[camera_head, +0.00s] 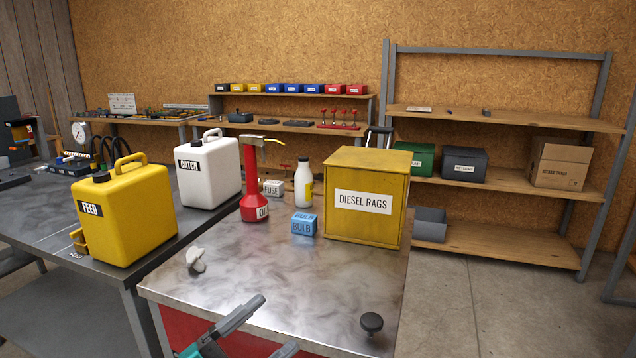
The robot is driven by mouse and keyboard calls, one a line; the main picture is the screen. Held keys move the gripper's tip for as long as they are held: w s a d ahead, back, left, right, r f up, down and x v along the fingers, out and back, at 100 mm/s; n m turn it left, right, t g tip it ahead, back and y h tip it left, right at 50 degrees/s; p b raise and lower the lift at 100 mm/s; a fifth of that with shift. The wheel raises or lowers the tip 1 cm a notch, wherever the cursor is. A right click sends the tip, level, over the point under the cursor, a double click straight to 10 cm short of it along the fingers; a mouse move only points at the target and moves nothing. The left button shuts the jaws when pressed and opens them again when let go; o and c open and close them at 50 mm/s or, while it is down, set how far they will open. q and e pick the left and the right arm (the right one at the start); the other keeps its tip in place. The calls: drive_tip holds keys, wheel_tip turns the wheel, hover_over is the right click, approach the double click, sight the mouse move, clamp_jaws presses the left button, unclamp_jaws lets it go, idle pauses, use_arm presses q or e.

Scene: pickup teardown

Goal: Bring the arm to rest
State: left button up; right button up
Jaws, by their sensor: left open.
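My left gripper (278,322) shows at the bottom of the head view, over the front edge of the metal-topped bench (300,275). Its two grey fingers are apart and I see nothing between them. The lower finger is partly cut off by the frame's bottom edge. My right gripper is not in view.
On the bench stand a yellow DIESEL RAGS box (368,225), a blue BULB box (304,225), a white bottle (303,183), a red OIL can (254,190), a black knob (371,323) and a small whitish item (196,259). Yellow FEED (122,215) and white CATCH (208,172) cans stand left.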

use_arm(q)
drive_tip(key=s+a+f+n+t+y, duration=0.1)
drive_tip(key=s+a+f+n+y, duration=0.1)
drive_tip(key=a+f+n+y, duration=0.35)
drive_tip(key=s+a+f+n+t+y, duration=0.1)
drive_tip(key=s+a+f+n+y, duration=0.15)
drive_tip(key=f+n+y, duration=0.55)
drive_tip(key=s+a+f+n+g+y, duration=0.1)
drive_tip(key=s+a+f+n+g, duration=0.1)
drive_tip(key=s+f+n+g, duration=0.3)
drive_tip(key=s+f, duration=0.4)
drive_tip(key=f, duration=0.3)
drive_tip(key=shift+s+p, duration=0.2)
drive_tip(key=shift+p, duration=0.1)
